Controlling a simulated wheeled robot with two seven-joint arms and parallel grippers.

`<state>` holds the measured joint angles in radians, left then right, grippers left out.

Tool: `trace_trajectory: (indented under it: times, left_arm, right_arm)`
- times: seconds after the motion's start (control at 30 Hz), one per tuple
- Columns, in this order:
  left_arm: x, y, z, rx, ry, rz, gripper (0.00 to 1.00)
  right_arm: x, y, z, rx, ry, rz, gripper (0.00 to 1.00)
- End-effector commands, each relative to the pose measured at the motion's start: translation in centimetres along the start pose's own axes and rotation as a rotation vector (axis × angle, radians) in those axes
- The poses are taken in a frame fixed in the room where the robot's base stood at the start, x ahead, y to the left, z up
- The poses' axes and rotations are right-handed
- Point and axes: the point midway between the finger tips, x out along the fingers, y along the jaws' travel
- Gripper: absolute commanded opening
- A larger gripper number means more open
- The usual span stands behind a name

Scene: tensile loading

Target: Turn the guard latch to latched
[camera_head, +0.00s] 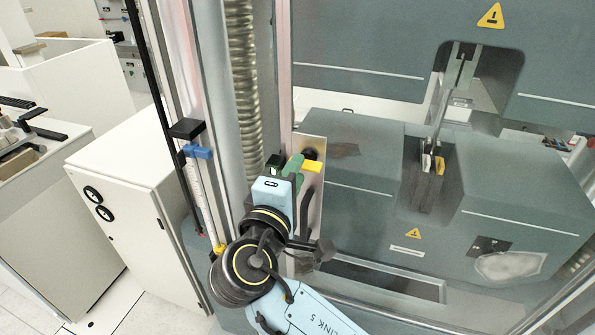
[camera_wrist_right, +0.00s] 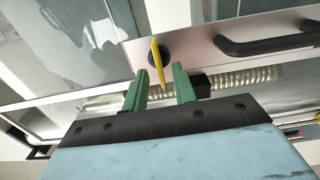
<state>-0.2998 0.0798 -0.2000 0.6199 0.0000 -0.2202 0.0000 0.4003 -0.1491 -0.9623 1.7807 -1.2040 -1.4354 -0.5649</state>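The guard latch is a yellow lever (camera_head: 312,166) on a black round hub, mounted on a metal plate (camera_head: 314,218) at the guard's left edge. In the right wrist view the yellow lever (camera_wrist_right: 157,60) stands nearly upright in the picture, between the green fingers. My right gripper (camera_head: 292,165) is at the latch, its green fingers pointing toward the plate. In the wrist view the right gripper (camera_wrist_right: 161,72) is open, with a gap visible on both sides of the lever. Whether a finger touches the lever cannot be told. My left gripper is in neither view.
A black handle bar (camera_wrist_right: 265,43) is on the same plate. Behind the clear guard is the grey testing machine with a specimen (camera_head: 437,120) between its grips. A ribbed column (camera_head: 243,80) and a blue clamp (camera_head: 198,152) stand left of my gripper. A white cabinet (camera_head: 120,190) is farther left.

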Motion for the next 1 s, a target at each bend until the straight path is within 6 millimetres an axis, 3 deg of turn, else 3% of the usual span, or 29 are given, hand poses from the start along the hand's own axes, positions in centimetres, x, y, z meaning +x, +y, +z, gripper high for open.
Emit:
trace_trajectory:
  times: [0.3, 0.5, 0.7, 1.0]
  left_arm:
    - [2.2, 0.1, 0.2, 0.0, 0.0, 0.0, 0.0]
    - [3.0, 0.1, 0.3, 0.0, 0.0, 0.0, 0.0]
    - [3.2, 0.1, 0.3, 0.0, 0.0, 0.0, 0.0]
    - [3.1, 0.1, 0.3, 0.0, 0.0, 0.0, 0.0]
  right_arm:
    - [-7.2, -0.4, 0.0, 0.003, 0.003, -0.007, 0.27]
    - [-10.4, -0.3, 0.0, 0.0, 0.001, -0.005, 0.27]
    - [-11.7, -0.1, 0.0, -0.001, 0.0, -0.003, 0.27]
    - [-11.8, -0.1, 0.0, -0.001, 0.0, -0.003, 0.27]
